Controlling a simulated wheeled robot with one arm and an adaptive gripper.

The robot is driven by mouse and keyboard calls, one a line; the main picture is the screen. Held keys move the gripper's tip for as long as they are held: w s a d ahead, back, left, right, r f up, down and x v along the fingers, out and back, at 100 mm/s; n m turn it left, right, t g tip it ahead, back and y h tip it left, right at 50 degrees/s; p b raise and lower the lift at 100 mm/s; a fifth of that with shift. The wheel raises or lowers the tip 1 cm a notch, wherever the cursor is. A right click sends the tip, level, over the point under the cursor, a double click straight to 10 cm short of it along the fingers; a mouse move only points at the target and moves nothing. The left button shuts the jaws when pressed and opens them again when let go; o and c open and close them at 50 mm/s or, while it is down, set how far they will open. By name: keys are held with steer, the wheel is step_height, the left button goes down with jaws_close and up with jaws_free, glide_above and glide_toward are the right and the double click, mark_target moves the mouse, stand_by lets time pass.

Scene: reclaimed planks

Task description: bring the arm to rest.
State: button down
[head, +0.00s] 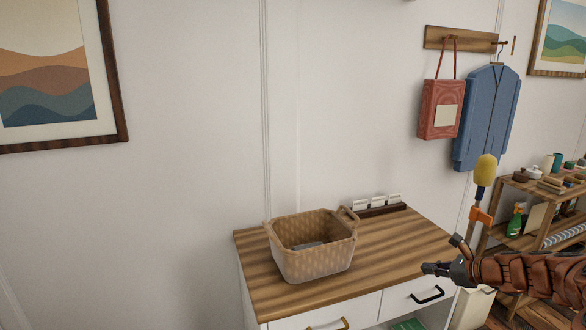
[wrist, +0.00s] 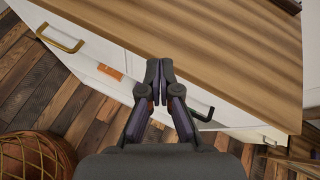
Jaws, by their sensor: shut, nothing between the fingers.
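My gripper (head: 434,268) is in front of the right part of the cabinet, at the right of the head view. My arm reaches in from the right edge. In the wrist view my gripper (wrist: 153,68) points toward the edge of the wooden top, its two fingers together with nothing between them. The cabinet's wooden top (head: 400,237) carries a woven basket (head: 313,262) with something grey lying inside, only partly visible. The gripper is apart from the basket, to its right.
A rack with white cards (head: 376,205) stands at the back of the top. A drawer with a black handle (head: 428,296) is near my gripper. A shelf (head: 515,187) with bottles and pots stands at right. A round woven thing (wrist: 35,157) is on the plank floor.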

steer(key=s+a+r+n+g+y+p, duration=0.1)
steer(key=s+a+r+n+g, duration=0.25)
steer(key=a, duration=0.55)
steer(key=s+a+r+n+g+y+p, duration=0.1)
steer(key=s+a+r+n, duration=0.2)
steer(key=a+r+n, duration=0.4)
steer(key=s+a+r+n+g+h+p, duration=0.1)
steer(key=s+a+r+n+g+p, duration=0.2)
steer(key=s+a, duration=0.7)
steer(key=s+a+n+g+h+p, duration=0.3)
steer(key=s+n, duration=0.5)
steer(key=s, duration=0.7)
steer(key=s+d+n+h, duration=0.2)
steer(key=s+d, duration=0.1)
steer(key=s, duration=0.4)
steer(key=s+d+n+g+h+p, duration=0.1)
steer(key=s+d+n+h, duration=0.1)
steer(key=s, duration=0.5)
steer(key=shift+s+d+h+p, duration=0.3)
steer(key=shift+d+h, duration=0.2)
steer(key=shift+d, duration=0.75)
